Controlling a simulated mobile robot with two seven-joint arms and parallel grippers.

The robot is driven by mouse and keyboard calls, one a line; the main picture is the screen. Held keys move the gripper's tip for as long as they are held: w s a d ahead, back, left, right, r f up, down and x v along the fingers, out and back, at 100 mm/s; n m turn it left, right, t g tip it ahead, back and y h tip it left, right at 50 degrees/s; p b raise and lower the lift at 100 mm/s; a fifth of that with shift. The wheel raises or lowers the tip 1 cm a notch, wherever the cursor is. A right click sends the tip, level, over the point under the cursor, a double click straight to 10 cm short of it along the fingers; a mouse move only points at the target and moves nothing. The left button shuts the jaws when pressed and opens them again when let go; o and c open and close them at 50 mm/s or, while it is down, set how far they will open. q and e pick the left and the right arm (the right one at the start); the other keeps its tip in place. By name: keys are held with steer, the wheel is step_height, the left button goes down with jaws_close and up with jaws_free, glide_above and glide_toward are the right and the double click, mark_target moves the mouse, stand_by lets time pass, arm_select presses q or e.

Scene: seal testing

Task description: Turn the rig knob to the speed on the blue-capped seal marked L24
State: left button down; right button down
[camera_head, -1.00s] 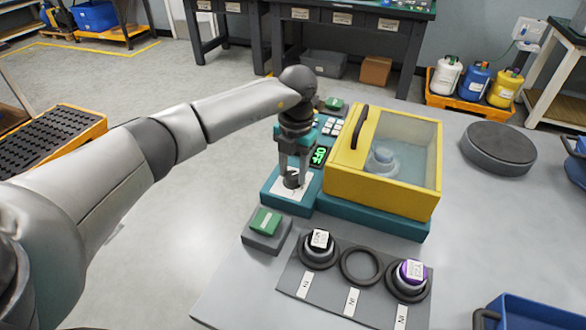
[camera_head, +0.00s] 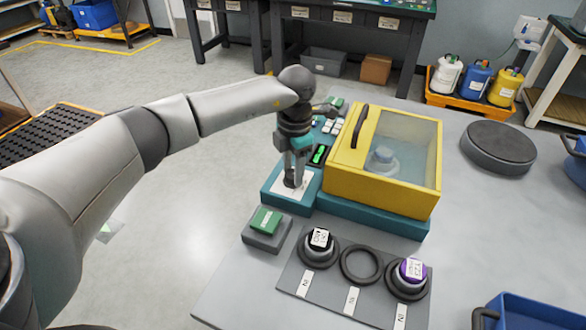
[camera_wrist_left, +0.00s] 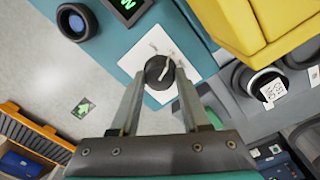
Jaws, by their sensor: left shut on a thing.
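My left gripper (camera_head: 293,172) points down at the front left of the rig and is shut on the dark round rig knob (camera_wrist_left: 160,71). In the left wrist view both fingertips (camera_wrist_left: 157,88) press on the knob's sides. The knob sits on a white dial plate (camera_head: 283,187) on a teal base; a pale pointer line shows on its top, but the dial marks are unreadable. A green-lit display (camera_head: 319,154) is beside it, its text too small to read. A bluish capped piece (camera_head: 383,158) stands inside the rig's yellow clear-lidded box (camera_head: 385,198). My right gripper is out of view.
A grey board (camera_head: 338,297) in front holds a black-capped seal (camera_head: 320,240), a purple-capped seal (camera_head: 412,270) and an empty ring (camera_head: 361,265) between them. A green button (camera_head: 265,220) is on a grey block. A round grey disc (camera_head: 498,147) lies at right.

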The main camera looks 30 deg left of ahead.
arm_select(q)
steer(key=shift+r, duration=0.1)
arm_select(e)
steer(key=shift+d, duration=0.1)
arm_select(q)
steer(key=shift+c, duration=1.9)
jaws_free()
step_height(320, 180, up, 8)
steer(key=shift+d+f+p, duration=0.15)
steer(key=shift+f+p, duration=0.05)
steer(key=shift+p, duration=0.65)
step_height(320, 180, up, 8)
steer(key=p, duration=0.1)
steer(key=shift+s+d+f, duration=0.15)
steer(key=shift+f, duration=0.05)
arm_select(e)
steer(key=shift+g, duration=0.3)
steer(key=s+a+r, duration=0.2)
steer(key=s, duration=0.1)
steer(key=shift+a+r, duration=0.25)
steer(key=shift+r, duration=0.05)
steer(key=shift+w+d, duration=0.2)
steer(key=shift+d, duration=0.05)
